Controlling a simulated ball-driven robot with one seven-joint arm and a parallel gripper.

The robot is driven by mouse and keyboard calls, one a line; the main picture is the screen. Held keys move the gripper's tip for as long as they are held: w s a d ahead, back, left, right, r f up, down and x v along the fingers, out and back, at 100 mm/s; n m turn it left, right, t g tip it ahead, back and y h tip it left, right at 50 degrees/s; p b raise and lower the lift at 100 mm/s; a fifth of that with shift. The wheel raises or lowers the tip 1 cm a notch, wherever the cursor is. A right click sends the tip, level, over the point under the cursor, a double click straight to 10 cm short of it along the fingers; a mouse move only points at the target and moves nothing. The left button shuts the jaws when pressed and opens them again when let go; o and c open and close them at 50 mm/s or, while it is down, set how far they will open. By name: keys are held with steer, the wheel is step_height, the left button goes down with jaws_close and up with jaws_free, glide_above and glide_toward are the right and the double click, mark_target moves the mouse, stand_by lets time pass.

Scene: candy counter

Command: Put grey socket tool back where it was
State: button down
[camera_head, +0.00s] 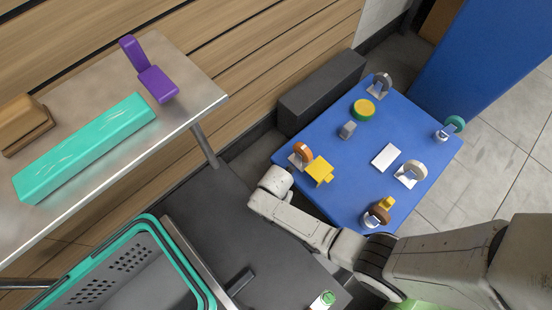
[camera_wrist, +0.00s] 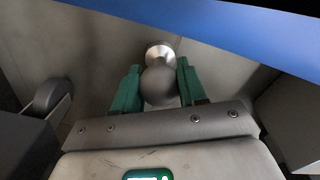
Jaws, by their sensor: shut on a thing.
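The grey socket tool (camera_wrist: 158,87) shows in the wrist view, with a dark rounded body and a bright silver end pointing away from me. My gripper (camera_wrist: 158,66) has its two green fingers on either side of it, shut on it. The tool is held in the air, with grey floor behind it. In the head view I cannot make out the fingers or the tool. The blue table (camera_head: 340,192) is in the head view, and its edge crosses the top right of the wrist view, apart from the tool.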

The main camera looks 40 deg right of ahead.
steer(key=c, duration=0.6)
jaws_free()
step_height(320, 180, up, 12)
steer(key=p, duration=0.7)
steer(key=shift+r+p, duration=0.1)
steer(key=shift+p, duration=0.25)
steer(key=s+d+r+m, duration=0.2)
steer(key=s+r+m, duration=0.2)
steer(key=r+m, duration=0.3)
steer(key=s+d+r+m, duration=0.3)
steer(key=s+r+m, duration=0.1)
steer(key=r+m, duration=0.3)
steer(key=s+d+r+m+t, duration=0.1)
steer(key=s+d+r+m, duration=0.1)
steer(key=s+r+m, duration=0.2)
steer(key=shift+d+r+m, duration=0.2)
steer(key=shift+r+m, duration=0.6)
steer(key=shift+m, duration=0.65)
steer(key=shift+d+r+m, duration=0.2)
steer(key=shift+r+m, duration=0.6)
steer(key=shift+m, duration=0.65)
